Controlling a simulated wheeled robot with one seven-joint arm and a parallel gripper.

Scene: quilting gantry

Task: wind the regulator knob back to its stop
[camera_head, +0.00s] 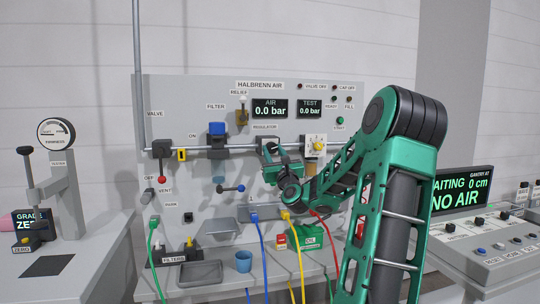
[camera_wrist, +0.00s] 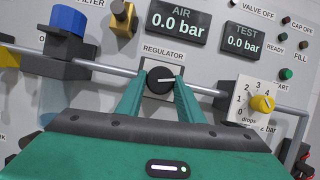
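The regulator knob (camera_wrist: 160,79) is a round black knob with a white pointer mark, under the REGULATOR label. Its pointer points to the right in the wrist view. My gripper (camera_wrist: 161,84) has one green finger on the left and one on the right of the knob. Both fingertips appear to touch its sides, with no clear gap. In the head view my gripper (camera_head: 272,150) is at the regulator, which it partly hides. The AIR display (camera_wrist: 177,20) reads 0.0 bar, and the TEST display (camera_wrist: 243,39) also reads 0.0 bar.
A yellow drops dial (camera_wrist: 262,104) sits close to the right of the knob. A blue filter cap (camera_wrist: 68,20) is to the left, and a brass relief part (camera_wrist: 122,18) is above left. A horizontal pipe (camera_head: 220,150) crosses the panel. Coloured hoses (camera_head: 262,250) hang below.

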